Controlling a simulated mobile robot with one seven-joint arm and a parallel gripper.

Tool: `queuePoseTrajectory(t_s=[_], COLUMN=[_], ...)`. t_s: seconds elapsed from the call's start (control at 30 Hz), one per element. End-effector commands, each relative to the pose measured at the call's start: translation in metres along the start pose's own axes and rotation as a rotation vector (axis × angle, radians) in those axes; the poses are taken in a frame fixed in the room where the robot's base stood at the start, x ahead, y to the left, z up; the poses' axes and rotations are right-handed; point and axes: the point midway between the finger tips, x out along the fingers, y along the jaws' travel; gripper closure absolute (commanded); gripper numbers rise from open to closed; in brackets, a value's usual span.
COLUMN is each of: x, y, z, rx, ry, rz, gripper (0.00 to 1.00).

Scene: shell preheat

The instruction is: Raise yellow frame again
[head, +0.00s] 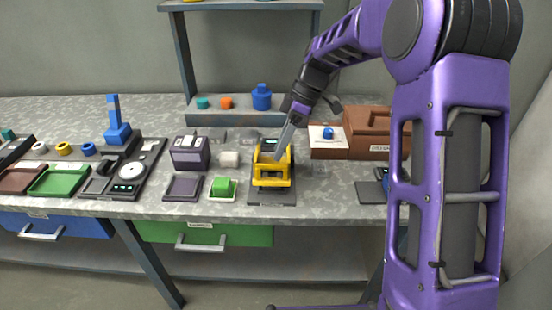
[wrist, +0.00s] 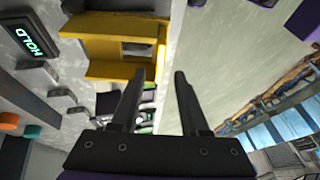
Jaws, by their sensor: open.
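The yellow frame (head: 272,170) stands on a dark base plate (head: 271,198) near the front edge of the bench in the head view. It also shows at the upper left of the wrist view (wrist: 120,70). My gripper (head: 280,153) comes down from the upper right and overlaps the frame's upper part in the head view. In the wrist view my gripper (wrist: 159,76) has its two dark fingers apart, with nothing gripped between them. The left fingertip is close to the frame's edge; contact cannot be told. A display reading HOLD (wrist: 29,39) is beside the frame.
A green block (head: 223,187) on a small tray and a dark purple box (head: 189,153) stand left of the frame. A white box with a blue knob (head: 328,141) and a brown case (head: 381,136) stand at the right. A shelf (head: 240,113) with a blue container (head: 262,99) is behind.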

Motion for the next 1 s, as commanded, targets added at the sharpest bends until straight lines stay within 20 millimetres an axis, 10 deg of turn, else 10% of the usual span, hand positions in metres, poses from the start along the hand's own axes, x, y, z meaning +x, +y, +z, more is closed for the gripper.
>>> queuePoseTrajectory(t_s=[0.57,0.83,1.0], x=[0.031,0.031,0.031], y=[0.0,0.0,0.0], z=[0.0,0.0,0.0], rx=[0.0,0.0,0.0], ry=[0.0,0.0,0.0], rz=[0.001,0.001,0.001], gripper=[0.55,1.0,1.0])
